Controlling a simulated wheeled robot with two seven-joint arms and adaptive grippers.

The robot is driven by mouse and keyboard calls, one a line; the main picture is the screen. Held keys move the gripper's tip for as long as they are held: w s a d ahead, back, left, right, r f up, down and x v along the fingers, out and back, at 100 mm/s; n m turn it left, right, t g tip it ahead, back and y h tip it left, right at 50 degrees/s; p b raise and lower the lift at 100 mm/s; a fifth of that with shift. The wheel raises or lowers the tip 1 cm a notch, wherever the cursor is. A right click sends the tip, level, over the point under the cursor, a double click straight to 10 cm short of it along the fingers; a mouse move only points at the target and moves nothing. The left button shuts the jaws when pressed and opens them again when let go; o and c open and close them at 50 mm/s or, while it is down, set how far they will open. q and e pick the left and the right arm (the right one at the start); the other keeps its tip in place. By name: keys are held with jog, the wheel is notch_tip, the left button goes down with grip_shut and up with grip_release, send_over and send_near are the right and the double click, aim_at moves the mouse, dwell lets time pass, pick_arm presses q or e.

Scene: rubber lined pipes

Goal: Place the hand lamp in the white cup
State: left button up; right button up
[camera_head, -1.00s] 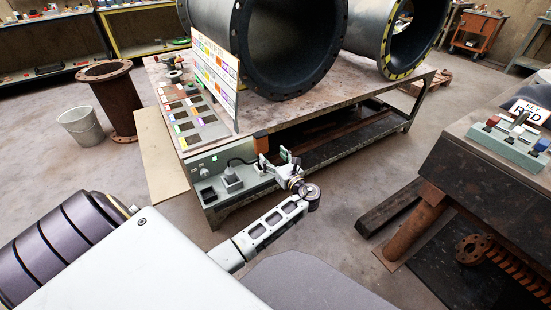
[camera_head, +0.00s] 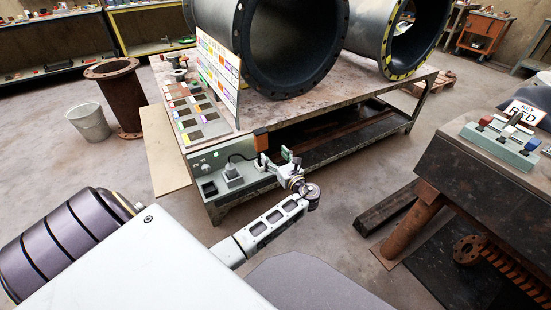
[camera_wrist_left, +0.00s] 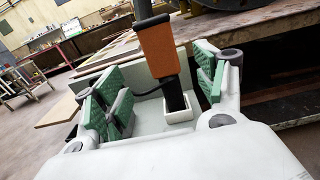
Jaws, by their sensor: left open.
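The hand lamp, with an orange head and black lower part (camera_wrist_left: 158,52), stands between the spread fingers of my left gripper (camera_wrist_left: 155,92) in the left wrist view. The fingers' green pads are apart from it. Its black lower end is inside the square white cup (camera_wrist_left: 180,114); how deep it sits is hidden. In the head view the lamp's orange head (camera_head: 260,142) shows just behind my open left gripper (camera_head: 278,158), which hides the rest. My right gripper is not in view.
A grey panel box (camera_head: 222,166) with sockets sits at the table corner, below a printed board (camera_head: 218,72). Large lined pipes (camera_head: 290,50) lie on the table. A bucket (camera_head: 87,124) and rusty flanged pipe (camera_head: 118,98) stand on the floor at left.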

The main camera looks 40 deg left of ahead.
pick_arm(q)
jog(key=shift+f, duration=0.1)
jog(key=s+d+f+n+g+h, duration=0.2)
jog(key=s+d+f+n+h, duration=0.85)
jog(key=s+f, duration=0.4)
jog(key=s+d+r+n+g+h, duration=0.1)
jog(key=s+d+n+g+h, duration=0.1)
jog(key=s+d+n+h, duration=0.5)
jog(key=s+d+n, duration=0.2)
jog(key=s+d, duration=0.3)
jog(key=d, duration=0.2)
jog(key=shift+s+d+h, duration=0.25)
jog(key=shift+d+h, duration=0.05)
jog(key=shift+h, duration=0.05)
jog(key=shift+n, duration=0.25)
jog(key=shift+a, duration=0.1)
